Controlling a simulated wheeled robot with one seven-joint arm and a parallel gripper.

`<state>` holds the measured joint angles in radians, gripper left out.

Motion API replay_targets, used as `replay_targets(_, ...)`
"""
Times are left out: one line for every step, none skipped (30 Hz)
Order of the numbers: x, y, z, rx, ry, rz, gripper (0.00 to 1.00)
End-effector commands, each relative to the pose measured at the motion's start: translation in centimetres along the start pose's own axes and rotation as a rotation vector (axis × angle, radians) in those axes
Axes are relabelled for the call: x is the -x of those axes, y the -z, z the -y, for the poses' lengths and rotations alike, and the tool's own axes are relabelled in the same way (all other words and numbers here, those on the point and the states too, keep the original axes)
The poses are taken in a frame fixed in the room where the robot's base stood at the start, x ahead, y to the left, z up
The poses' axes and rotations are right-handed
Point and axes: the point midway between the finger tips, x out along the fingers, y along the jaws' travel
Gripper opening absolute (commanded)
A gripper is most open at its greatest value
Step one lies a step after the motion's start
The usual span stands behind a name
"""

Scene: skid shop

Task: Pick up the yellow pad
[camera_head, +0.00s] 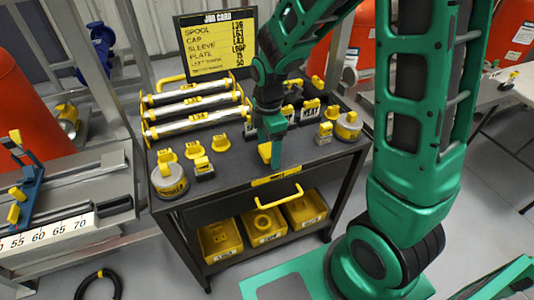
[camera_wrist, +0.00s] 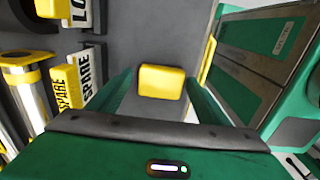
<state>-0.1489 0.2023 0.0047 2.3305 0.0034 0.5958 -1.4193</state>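The yellow pad (camera_head: 265,152) lies on the dark top of the cart, near its front edge and partly hidden by my gripper in the head view. In the wrist view the yellow pad (camera_wrist: 161,82) is a rounded block between my two green fingertips. My gripper (camera_head: 272,155) points down at it from above. In the wrist view my gripper (camera_wrist: 160,80) is open, one finger on each side of the pad. Narrow gaps seem to show beside the pad; I cannot tell whether either finger touches it.
Silver rollers (camera_head: 190,102) with yellow ends lie at the cart's back left. Small yellow-topped parts (camera_head: 194,150) stand left of my gripper. Labelled blocks (camera_head: 310,110) and a round tin (camera_head: 348,126) stand to the right. A yellow handle (camera_head: 278,196) sticks out in front. A job card (camera_head: 218,42) stands behind.

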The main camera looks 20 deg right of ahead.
Motion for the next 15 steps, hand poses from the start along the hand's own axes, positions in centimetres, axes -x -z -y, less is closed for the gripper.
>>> replay_targets(0.01,0.0,0.0,0.0,0.0,0.0,0.57)
replay_targets(0.01,0.0,0.0,0.0,0.0,0.0,0.5)
replay_targets(0.02,0.0,0.0,0.0,0.0,0.0,0.4)
replay_targets(0.02,0.0,0.0,0.0,0.0,0.0,0.33)
replay_targets(0.02,0.0,-0.01,0.0,0.0,0.0,0.29)
replay_targets(0.02,0.0,0.0,0.0,0.0,0.0,0.29)
replay_targets(0.03,0.0,-0.01,0.0,0.0,0.0,0.29)
replay_targets(0.03,0.0,-0.01,0.0,0.0,0.0,0.29)
replay_targets(0.03,0.0,-0.01,0.0,0.0,0.0,0.29)
replay_targets(0.03,0.0,-0.01,0.0,0.0,0.0,0.29)
replay_targets(0.03,0.0,-0.01,0.0,0.0,0.0,0.29)
replay_targets(0.04,0.0,-0.01,0.0,0.0,0.0,0.29)
replay_targets(0.07,0.0,-0.01,0.0,0.0,0.0,0.29)
replay_targets(0.12,0.0,-0.01,0.0,0.0,0.0,0.29)
replay_targets(0.23,0.0,-0.02,0.0,0.0,0.0,0.29)
